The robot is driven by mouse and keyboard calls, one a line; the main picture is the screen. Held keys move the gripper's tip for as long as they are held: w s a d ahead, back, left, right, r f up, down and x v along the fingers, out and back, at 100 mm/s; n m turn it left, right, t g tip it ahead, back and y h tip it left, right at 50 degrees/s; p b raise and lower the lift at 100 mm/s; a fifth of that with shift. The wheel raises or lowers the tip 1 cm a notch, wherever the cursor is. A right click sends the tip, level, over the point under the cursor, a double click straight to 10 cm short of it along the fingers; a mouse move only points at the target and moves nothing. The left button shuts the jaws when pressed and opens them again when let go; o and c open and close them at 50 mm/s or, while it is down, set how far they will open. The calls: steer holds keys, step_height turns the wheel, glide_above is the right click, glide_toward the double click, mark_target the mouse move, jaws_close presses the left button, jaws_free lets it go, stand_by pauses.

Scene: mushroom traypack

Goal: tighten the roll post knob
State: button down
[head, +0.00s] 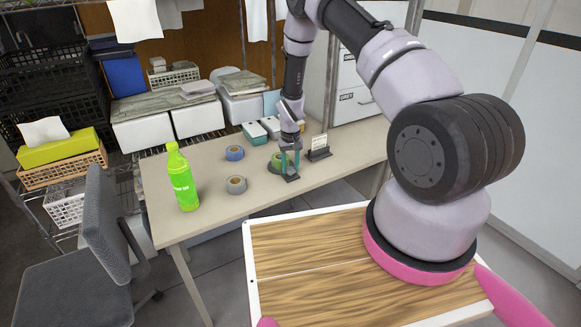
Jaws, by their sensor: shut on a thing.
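My gripper (290,163), with teal fingers, points down over a small dark stand (291,179) on the beige table. Its fingers are shut at the stand, around the place of the roll post knob. The knob itself is hidden between the fingers and too small to make out. A green-rimmed roll (277,163) sits just left of the fingers, partly covered by them.
Two tape rolls, one blue (235,153) and one grey (236,185), lie left of my gripper. A green bottle (182,180) stands at the table's left. A small card holder (319,153) stands close on the right. White-lidded boxes (255,132) sit behind. The table's front is clear.

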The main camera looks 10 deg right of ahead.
mark_target(290, 168)
steer(key=m, duration=0.4)
steer(key=shift+m, duration=2.9)
steer(key=shift+c, duration=2.1)
jaws_free()
step_height(290, 168, up, 11)
